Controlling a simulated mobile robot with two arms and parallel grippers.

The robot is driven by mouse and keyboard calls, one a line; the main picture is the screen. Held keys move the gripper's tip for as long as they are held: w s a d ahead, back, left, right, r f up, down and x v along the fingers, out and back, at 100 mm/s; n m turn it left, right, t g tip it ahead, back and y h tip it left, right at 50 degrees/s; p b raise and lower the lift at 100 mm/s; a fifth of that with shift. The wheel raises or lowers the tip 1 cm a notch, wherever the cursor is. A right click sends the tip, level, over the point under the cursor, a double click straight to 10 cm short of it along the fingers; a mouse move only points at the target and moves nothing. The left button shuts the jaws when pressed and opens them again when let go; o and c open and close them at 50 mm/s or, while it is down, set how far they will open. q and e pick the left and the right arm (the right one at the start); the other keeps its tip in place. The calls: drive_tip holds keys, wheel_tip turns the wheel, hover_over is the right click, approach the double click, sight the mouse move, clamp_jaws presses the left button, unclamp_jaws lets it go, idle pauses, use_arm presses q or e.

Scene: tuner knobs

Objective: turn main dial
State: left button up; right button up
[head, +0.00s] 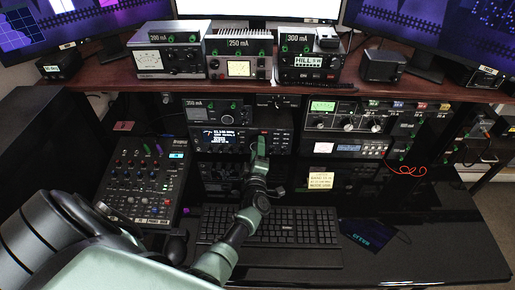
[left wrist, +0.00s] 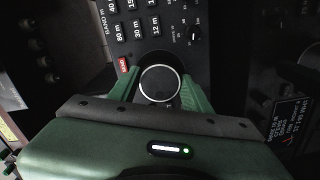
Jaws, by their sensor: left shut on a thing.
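The main dial (left wrist: 160,83) is a round black knob with a light rim on the front of a radio, seen in the left wrist view. My left gripper (left wrist: 162,93) has one green finger on each side of it and is shut on it. In the head view my left gripper (head: 259,146) reaches up to the front of the radio (head: 222,139), which has a lit display. There the gripper hides the dial. My right gripper is not in view.
A keyboard (head: 290,236) lies on the black desk below the arm. A mixer (head: 141,180) stands at the left. Other radios with knobs, such as the one with a green display (head: 335,117), stand close to the right. Meters line the shelf above.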

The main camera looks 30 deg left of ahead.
use_arm(q)
drive_tip(key=shift+f, duration=0.15)
drive_tip(key=o, duration=1.4)
drive_tip(key=shift+c, duration=0.2)
drive_tip(key=shift+s+d, duration=0.1)
drive_tip(key=v, duration=0.7)
drive_tip(key=shift+s+d, duration=0.15)
drive_tip(key=shift+s, duration=0.15)
